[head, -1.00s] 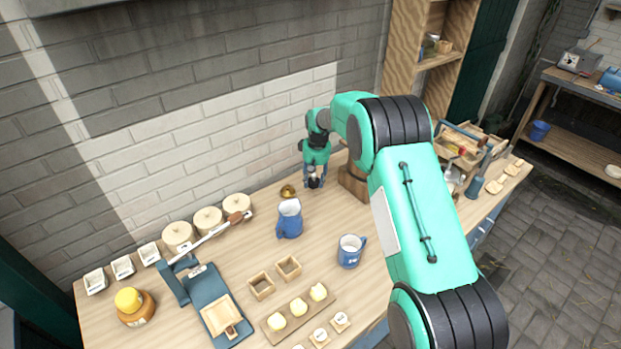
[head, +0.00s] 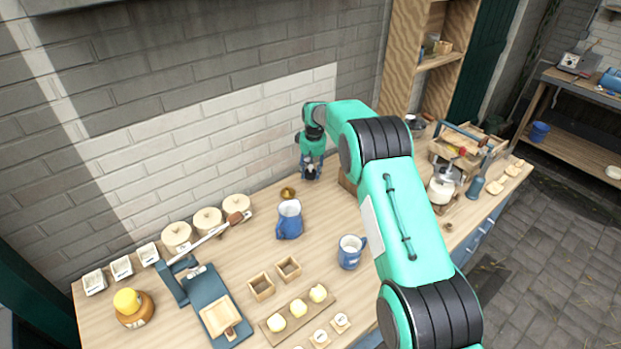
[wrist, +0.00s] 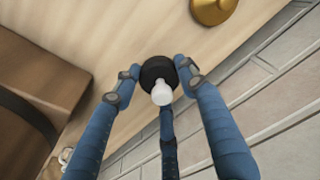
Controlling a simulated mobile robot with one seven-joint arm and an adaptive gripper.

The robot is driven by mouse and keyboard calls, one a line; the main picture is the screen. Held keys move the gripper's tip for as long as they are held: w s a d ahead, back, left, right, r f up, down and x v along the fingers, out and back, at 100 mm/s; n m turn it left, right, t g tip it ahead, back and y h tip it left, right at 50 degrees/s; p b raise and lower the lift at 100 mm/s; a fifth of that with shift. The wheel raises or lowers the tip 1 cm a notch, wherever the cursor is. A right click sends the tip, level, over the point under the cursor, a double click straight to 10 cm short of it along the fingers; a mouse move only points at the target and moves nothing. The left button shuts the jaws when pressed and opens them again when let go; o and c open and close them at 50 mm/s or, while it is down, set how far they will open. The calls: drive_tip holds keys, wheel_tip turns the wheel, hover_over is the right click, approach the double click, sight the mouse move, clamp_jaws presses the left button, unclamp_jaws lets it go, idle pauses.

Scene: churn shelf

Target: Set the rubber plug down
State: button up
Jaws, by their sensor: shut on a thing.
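The rubber plug (wrist: 157,72) is a black round piece with a pale knob, seen in the wrist view. My gripper (wrist: 160,74) is shut on it, with blue fingers around its sides. In the head view my gripper (head: 311,174) is near the white brick wall, at the back of the wooden bench (head: 325,217). The plug is small and dark between the fingers there. I cannot tell whether its underside touches the bench.
A brass piece (head: 288,193) lies left of my gripper, with a blue jug (head: 289,220) in front of it. A wooden block (head: 347,182) stands close on the right, partly hidden by my arm. Bare bench lies between jug and block.

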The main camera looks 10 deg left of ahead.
sight(311, 173)
drive_tip(key=shift+f, duration=0.15)
drive_tip(key=shift+f+b, duration=0.4)
drive_tip(key=shift+f, duration=1.25)
drive_tip(key=o, duration=1.2)
drive_tip(key=shift+f, duration=0.1)
drive_tip(key=shift+c, duration=0.2)
drive_tip(key=r, duration=0.4)
drive_tip(key=r+p, duration=0.1)
drive_tip(key=r, duration=0.3)
drive_tip(key=s+d+r+p, duration=0.1)
drive_tip(key=r, duration=0.3)
drive_tip(key=shift+s+r, duration=0.1)
